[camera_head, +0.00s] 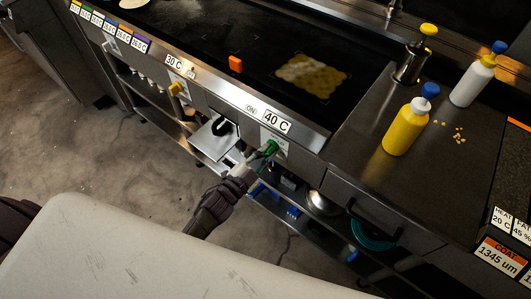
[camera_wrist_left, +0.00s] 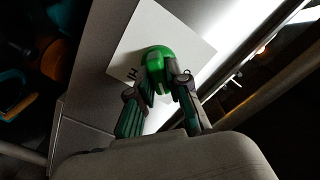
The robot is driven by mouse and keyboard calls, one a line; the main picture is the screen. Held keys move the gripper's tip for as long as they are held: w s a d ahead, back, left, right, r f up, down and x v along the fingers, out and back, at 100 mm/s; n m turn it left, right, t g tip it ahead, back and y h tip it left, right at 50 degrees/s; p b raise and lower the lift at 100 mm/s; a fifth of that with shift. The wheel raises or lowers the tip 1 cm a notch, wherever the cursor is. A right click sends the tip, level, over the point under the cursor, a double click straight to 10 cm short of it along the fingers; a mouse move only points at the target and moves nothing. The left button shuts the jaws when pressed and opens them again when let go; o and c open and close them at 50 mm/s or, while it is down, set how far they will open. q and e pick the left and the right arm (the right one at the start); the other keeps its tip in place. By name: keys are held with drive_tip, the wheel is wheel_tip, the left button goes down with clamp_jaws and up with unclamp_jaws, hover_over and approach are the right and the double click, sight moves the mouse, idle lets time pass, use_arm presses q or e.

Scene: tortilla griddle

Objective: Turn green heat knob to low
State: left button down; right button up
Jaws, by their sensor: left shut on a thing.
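The green heat knob (camera_head: 270,147) sits on the griddle's front panel, below the display reading 40 C (camera_head: 275,121) and the word ON. My left gripper (camera_head: 262,155) reaches up to it from below in the head view. In the left wrist view the green knob (camera_wrist_left: 158,60) stands on a white label plate (camera_wrist_left: 190,42), with my left gripper's two fingers (camera_wrist_left: 166,88) on either side of it, shut on it. Most of the label's lettering is hidden by the knob and fingers. My right gripper is not in view.
A yellow knob (camera_head: 176,89) is farther left under a 30 C display (camera_head: 174,63). A metal tray (camera_head: 213,137) juts from the panel beside my gripper. Yellow bottle (camera_head: 404,125) and white bottle (camera_head: 474,80) stand on the right counter. An orange block (camera_head: 235,64) is on the griddle.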

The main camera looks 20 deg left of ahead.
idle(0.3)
use_arm(q)
drive_tip(key=c, duration=1.1)
unclamp_jaws()
drive_tip(key=shift+s, duration=0.1)
drive_tip(key=v, duration=1.2)
